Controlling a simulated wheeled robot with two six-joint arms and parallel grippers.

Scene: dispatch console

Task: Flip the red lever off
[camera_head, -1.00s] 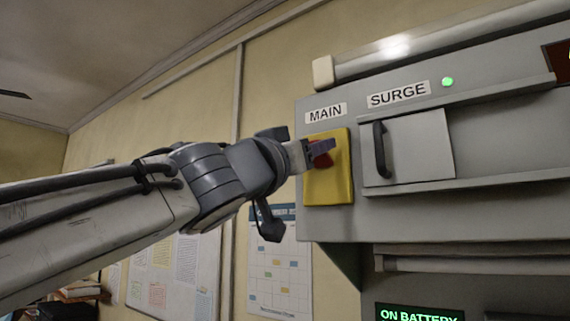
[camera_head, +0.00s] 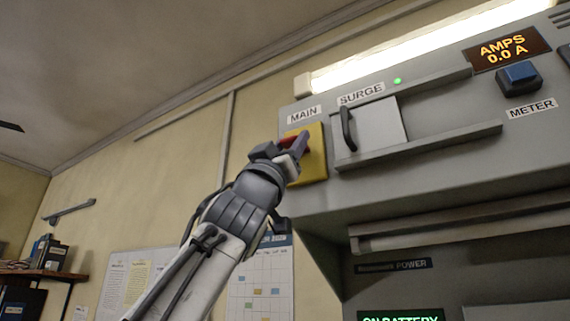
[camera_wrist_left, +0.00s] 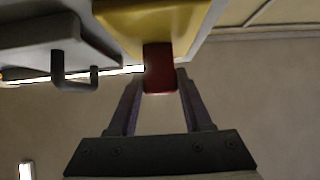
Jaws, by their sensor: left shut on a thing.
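The red lever (camera_head: 290,143) is on a yellow plate (camera_head: 314,166) under the MAIN label, at the left end of the grey console. In the head view my left gripper (camera_head: 301,148) is at the lever and partly covers it. In the left wrist view the red lever (camera_wrist_left: 159,70) sticks out from the yellow plate (camera_wrist_left: 150,22) between the two fingers of my left gripper (camera_wrist_left: 160,88). The gripper is shut on the lever. My right gripper is in neither view.
Right of the plate is the SURGE panel with a sliding door (camera_head: 378,129) and black handle (camera_head: 348,128). A blue knob (camera_head: 519,78) and an AMPS display (camera_head: 507,48) reading 0.0 A are farther right. A ledge (camera_head: 420,223) juts out below.

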